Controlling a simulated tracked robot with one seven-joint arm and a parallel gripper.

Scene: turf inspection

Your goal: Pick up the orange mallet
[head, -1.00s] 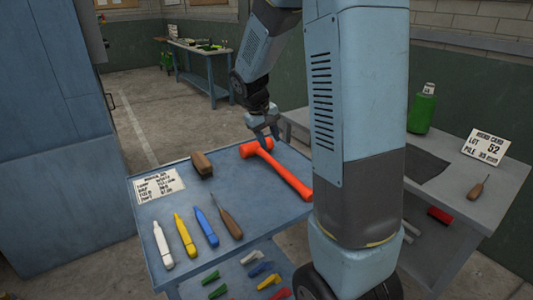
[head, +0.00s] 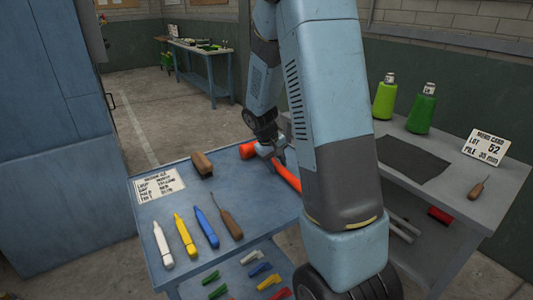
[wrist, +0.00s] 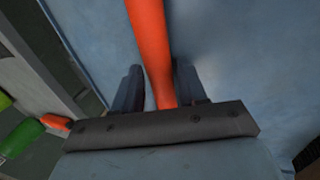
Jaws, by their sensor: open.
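The orange mallet (head: 284,174) lies on the blue table (head: 258,215), its head (head: 247,151) toward the back and its handle running toward the front right. My arm hides part of it in the head view. My gripper (head: 270,148) is low at the mallet, beside its head. In the wrist view the orange handle (wrist: 150,50) passes between the two dark fingers of my gripper (wrist: 154,85). The fingers are open, with a gap on each side of the handle. The contact with the table is hard to judge.
A wooden block (head: 202,164), a card (head: 160,185), white (head: 163,245), yellow (head: 186,236) and blue (head: 207,228) tools and a wood-handled tool (head: 229,216) lie left of the mallet. A grey bench (head: 455,205) with green bottles (head: 421,110) stands at right.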

